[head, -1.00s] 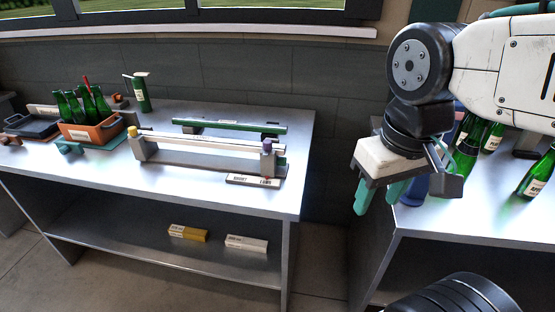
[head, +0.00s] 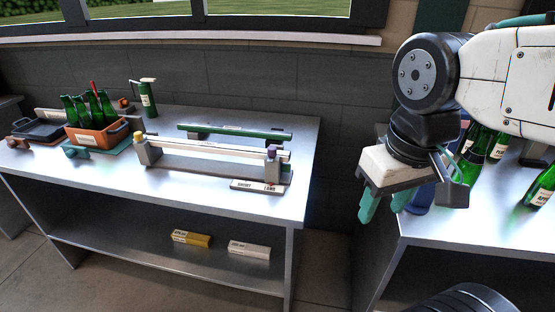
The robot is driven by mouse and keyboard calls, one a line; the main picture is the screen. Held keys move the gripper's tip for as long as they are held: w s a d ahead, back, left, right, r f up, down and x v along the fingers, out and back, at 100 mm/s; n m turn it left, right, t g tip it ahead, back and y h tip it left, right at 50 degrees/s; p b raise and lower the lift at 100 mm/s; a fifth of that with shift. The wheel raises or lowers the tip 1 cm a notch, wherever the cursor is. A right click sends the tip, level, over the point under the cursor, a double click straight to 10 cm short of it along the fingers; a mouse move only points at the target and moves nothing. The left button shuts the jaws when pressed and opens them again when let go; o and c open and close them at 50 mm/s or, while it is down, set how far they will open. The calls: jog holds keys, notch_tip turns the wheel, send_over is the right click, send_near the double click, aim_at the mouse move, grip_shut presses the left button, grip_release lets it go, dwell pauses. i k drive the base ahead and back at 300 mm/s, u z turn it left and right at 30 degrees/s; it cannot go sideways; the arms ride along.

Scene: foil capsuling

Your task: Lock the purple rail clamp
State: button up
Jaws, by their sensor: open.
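The purple rail clamp (head: 271,151) is a small purple knob on top of the grey post at the right end of the rail stand (head: 200,165) on the left metal table. Whether it is locked is too small to tell. A yellow knob (head: 139,135) tops the post at the stand's left end. A pale rail (head: 210,148) runs between the posts. My gripper (head: 382,205) has teal fingers pointing down, apart from each other and empty. It hangs in front of the right table, well to the right of the clamp and away from it.
A label plate (head: 256,187) lies before the clamp. A green rail (head: 235,132) lies behind the stand. An orange crate (head: 98,137) of green bottles and a green dispenser (head: 147,98) stand further left. Boxes (head: 191,239) lie on the lower shelf. Bottles stand on the right table (head: 440,228).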

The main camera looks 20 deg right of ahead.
aim_at(272, 150)
jog(key=k, duration=1.2)
jog(key=u, duration=0.7)
jog(key=i, duration=1.65)
jog(key=z, duration=0.55)
